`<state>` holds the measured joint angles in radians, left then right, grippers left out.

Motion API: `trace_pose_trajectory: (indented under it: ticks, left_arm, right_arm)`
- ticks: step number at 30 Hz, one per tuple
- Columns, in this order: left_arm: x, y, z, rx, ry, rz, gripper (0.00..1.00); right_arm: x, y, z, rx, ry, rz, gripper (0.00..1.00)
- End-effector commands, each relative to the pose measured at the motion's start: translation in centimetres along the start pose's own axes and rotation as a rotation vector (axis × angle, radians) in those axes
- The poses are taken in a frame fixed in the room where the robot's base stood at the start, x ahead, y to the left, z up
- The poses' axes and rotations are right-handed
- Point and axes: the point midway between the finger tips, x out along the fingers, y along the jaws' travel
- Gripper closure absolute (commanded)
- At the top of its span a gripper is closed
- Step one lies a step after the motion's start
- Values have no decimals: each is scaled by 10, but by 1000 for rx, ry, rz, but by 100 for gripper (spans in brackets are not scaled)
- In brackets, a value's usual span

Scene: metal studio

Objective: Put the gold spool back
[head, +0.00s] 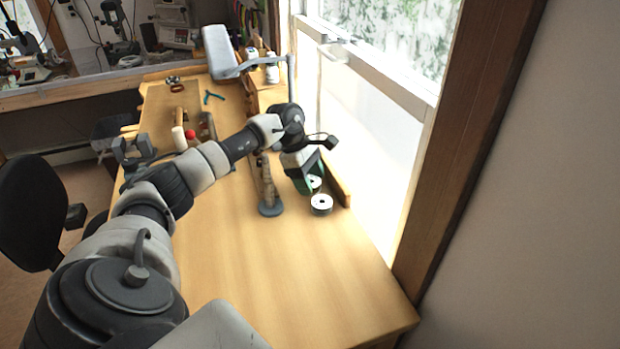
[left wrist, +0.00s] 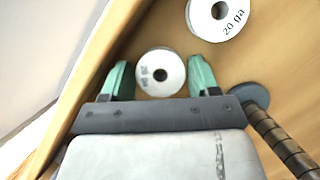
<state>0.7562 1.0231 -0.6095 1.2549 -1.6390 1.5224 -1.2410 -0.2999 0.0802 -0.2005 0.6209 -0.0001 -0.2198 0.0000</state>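Two spools with white round faces stand on the wooden bench. In the head view this spool (head: 315,182) is partly hidden by the gripper. The other spool (left wrist: 219,14), marked "20 ga", is just beyond it and shows in the head view (head: 321,204). I cannot tell which is gold. My left gripper (head: 308,184) points down, its fingers (left wrist: 160,76) open on either side of the nearer spool. My right gripper is not in view.
A low wooden ledge (head: 335,184) and the window (head: 375,140) are to the right. Small tools lie farther back. The near bench top (head: 270,285) is clear.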

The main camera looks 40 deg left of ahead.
Motion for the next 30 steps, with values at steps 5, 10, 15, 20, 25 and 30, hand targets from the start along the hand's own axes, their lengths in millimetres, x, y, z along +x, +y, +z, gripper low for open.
trace_pose_trajectory:
  ticks: [5,10,15,20,25,30]
  left_arm:
    - [-5,0,2,0,0,1,39]
    - [-30,1,0,1,-1,6,39]
    - [-69,1,0,0,-1,6,39]
    - [-100,0,1,0,-1,5,39]
    - [-118,0,1,0,-1,2,39]
    - [-123,0,1,0,0,-1,39]
  right_arm:
    - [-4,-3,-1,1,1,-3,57]
    - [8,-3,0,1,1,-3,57]
    - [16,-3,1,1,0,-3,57]
    - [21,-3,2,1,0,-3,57]
    - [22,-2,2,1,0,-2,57]
    - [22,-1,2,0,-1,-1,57]
